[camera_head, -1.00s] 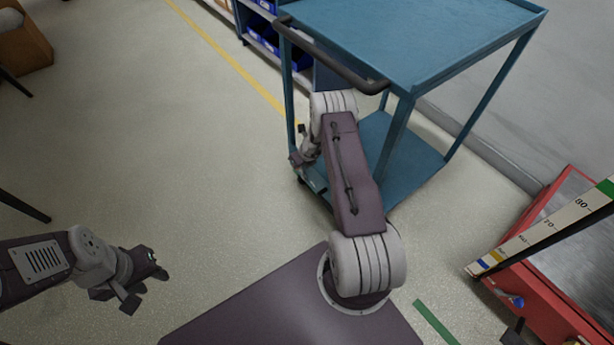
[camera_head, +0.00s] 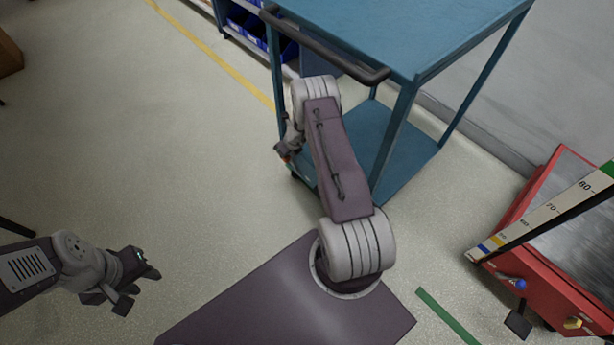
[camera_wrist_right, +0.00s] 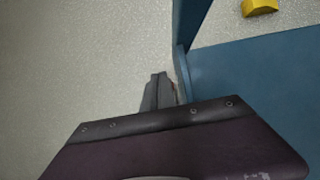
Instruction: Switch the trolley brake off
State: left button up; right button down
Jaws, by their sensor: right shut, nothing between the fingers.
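The blue trolley (camera_head: 440,38) stands ahead with a dark push handle (camera_head: 325,50) on its near side. Its lower shelf (camera_head: 405,165) and a corner post also show in the right wrist view (camera_wrist_right: 250,85). My right gripper (camera_head: 282,150) is low beside the near left corner of the trolley. In the right wrist view its fingers (camera_wrist_right: 160,90) are shut and empty, close to the post and shelf edge. I cannot make out the brake; my right arm hides part of that corner. My left gripper (camera_head: 140,284) is open and empty above the floor, away from the trolley.
A red platform (camera_head: 530,275) with a marked ruler (camera_head: 550,215) stands at the right. Blue bins (camera_head: 250,28) on a rack are behind the trolley. A yellow object (camera_wrist_right: 260,7) lies beyond the shelf.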

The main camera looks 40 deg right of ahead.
jog(key=shift+s, duration=0.2)
jog(key=s+r+b, duration=0.1)
jog(key=s+b, duration=1.1)
jog(key=b, duration=0.1)
jog(key=shift+d, duration=0.45)
